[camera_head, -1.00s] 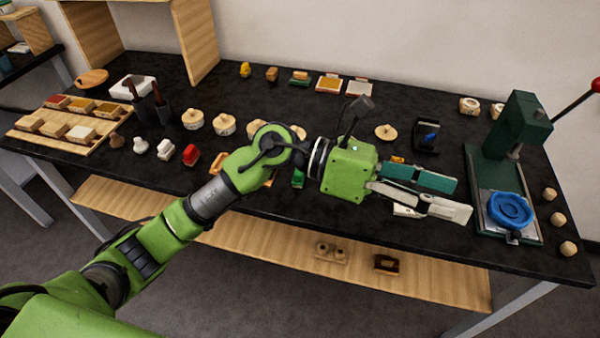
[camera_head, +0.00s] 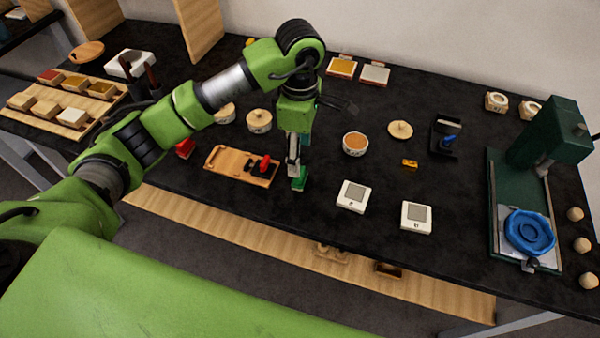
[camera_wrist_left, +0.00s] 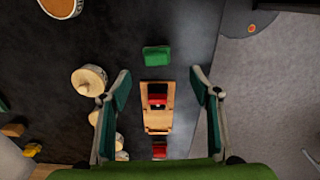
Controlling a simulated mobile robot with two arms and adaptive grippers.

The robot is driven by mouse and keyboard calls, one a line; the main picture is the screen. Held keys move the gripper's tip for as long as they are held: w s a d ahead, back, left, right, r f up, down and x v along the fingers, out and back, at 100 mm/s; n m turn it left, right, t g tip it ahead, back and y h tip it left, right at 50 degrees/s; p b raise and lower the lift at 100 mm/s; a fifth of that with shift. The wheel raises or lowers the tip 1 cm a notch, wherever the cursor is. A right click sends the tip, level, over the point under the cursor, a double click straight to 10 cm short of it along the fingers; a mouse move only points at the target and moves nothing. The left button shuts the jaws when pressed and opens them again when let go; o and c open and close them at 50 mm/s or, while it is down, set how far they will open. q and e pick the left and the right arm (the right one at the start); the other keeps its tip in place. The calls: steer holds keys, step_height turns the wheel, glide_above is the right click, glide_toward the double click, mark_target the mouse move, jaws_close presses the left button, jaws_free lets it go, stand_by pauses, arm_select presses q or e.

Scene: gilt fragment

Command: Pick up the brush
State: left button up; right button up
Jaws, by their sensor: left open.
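My left gripper (camera_head: 296,165) points down over the middle of the table, open and empty. A small green block-shaped piece (camera_head: 299,184) is at its fingertips in the head view; it may be the brush, but I cannot tell. In the left wrist view this green piece (camera_wrist_left: 157,59) lies beyond the open fingers (camera_wrist_left: 160,82). A wooden board (camera_head: 223,163) with a red-and-dark item (camera_head: 264,165) lies just left of the gripper; the board (camera_wrist_left: 158,122) shows between the fingers in the wrist view. My right gripper is not in view.
Two white square devices (camera_head: 353,196) (camera_head: 417,216) lie to the right. Round lidded pots (camera_head: 259,121) stand behind the board. A green press (camera_head: 545,145) with a blue ring (camera_head: 530,232) stands at the right. A wooden tray (camera_head: 45,125) holds blocks at the left.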

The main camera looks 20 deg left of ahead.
arm_select(q)
step_height(320, 180, down, 3)
steer(key=shift+w+r, duration=0.1)
steer(key=shift+w, duration=0.05)
steer(key=shift+w+f+p, duration=0.1)
steer(key=shift+f+p, duration=0.6)
steer(key=shift+f, duration=0.2)
step_height(320, 180, down, 4)
steer(key=shift+a+r+p, duration=0.15)
steer(key=shift+r+p, duration=0.05)
steer(key=shift+p, duration=0.65)
steer(key=shift+w+f, duration=0.15)
steer(key=shift+f, duration=0.25)
steer(key=c, duration=1.2)
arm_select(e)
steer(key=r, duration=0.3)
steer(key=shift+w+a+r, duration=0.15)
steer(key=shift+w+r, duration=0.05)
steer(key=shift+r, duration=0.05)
